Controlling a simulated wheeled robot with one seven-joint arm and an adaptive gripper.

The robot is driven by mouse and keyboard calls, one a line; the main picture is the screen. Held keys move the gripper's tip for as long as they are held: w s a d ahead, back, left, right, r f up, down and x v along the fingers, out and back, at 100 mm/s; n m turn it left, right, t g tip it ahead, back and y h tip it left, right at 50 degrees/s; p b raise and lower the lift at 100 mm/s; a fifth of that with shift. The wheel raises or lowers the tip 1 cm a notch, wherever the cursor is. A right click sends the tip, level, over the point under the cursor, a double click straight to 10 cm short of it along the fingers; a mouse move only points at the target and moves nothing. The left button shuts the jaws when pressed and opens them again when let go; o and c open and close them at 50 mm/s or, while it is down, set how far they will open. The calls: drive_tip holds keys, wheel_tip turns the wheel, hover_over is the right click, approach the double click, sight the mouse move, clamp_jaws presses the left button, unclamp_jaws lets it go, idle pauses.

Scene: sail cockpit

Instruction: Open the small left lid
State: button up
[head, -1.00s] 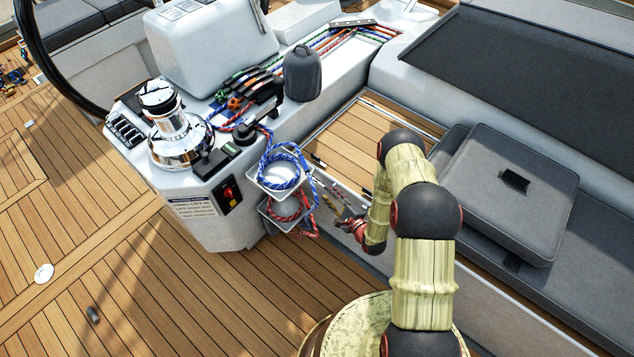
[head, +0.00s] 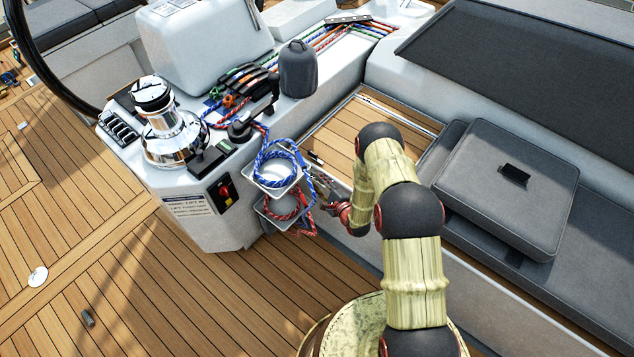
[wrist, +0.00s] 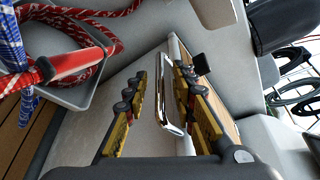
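A teak-topped panel (head: 352,125), perhaps the small left lid, lies between the console and the grey seats. A strip of its wood (wrist: 228,125) shows at the right in the wrist view, beside a small black fitting (wrist: 203,63). A chrome loop-shaped handle (wrist: 164,110) is at the pale wall, between my fingers in the picture. My gripper (wrist: 157,85) is open, its yellow and black fingers on either side of the loop. I cannot tell whether they touch it. In the head view my gripper (head: 325,192) is small and partly lost among the ropes.
Metal bins with coiled blue rope (head: 277,165) and red rope (head: 284,208) hang on the console (head: 220,235), close to my gripper's left. A winch (head: 166,125) stands on top. A grey cushion (head: 510,190) lies at right. The deck (head: 170,300) is largely clear.

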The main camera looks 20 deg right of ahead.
drive_tip(key=shift+c, duration=1.2)
clamp_jaws()
